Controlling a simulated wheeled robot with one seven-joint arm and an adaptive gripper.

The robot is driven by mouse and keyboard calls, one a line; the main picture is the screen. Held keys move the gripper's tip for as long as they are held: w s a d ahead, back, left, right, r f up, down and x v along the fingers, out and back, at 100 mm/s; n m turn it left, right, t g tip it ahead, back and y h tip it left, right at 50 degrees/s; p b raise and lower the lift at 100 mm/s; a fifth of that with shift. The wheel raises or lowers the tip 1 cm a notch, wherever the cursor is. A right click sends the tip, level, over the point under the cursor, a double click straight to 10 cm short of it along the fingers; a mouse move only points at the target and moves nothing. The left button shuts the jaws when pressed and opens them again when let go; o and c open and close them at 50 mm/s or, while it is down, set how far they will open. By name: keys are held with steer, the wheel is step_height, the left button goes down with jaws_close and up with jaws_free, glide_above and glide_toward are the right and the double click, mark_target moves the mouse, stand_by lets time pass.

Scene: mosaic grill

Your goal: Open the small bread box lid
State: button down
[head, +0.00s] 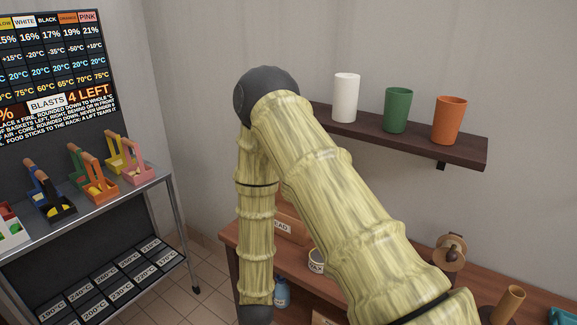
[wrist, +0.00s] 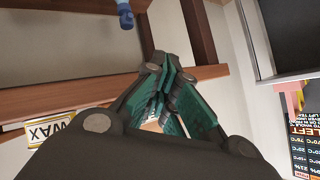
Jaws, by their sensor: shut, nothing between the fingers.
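A wooden bread box (head: 289,228) stands on the brown table in the head view. Its label reads "...EAD" and most of the box is hidden behind my arm. I cannot tell from this whether its lid is open or shut. My gripper (wrist: 167,76) shows in the wrist view with its green-padded fingers together and nothing between them. It is out of sight in the head view, below the lower edge. The bread box cannot be made out in the wrist view.
A wall shelf (head: 400,136) holds a white, a green and an orange cup. A blue bottle (head: 281,291) stands below the table edge. A metal rack (head: 120,202) with colored baskets is at the left. A "WAX" label (wrist: 50,129) shows in the wrist view.

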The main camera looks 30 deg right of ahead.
steer(key=w+d+r+m+t+h+b, duration=0.1)
steer(key=w+d+r+m+h, duration=0.15)
steer(key=w+r, duration=0.25)
steer(key=w+d+r+m+t+h+b, duration=0.1)
steer(key=w+d+r+m+h+b, duration=0.1)
steer(key=w+r+m, duration=0.3)
steer(key=w+d+r+m+g+h+b, duration=0.1)
steer(key=d+r+m+g+h, duration=0.2)
steer(key=r+m, duration=0.5)
steer(key=w+d+r+m+g+h+b, duration=0.1)
steer(key=d+r+m+h, duration=0.3)
steer(key=r, duration=0.7)
steer(key=w+d+r+h+p, duration=0.1)
steer(key=w+d+p, duration=0.2)
steer(key=d, duration=0.8)
steer(key=shift+w+d+r+g, duration=0.15)
steer(key=shift+w+r+g, duration=0.15)
steer(key=shift+w, duration=0.45)
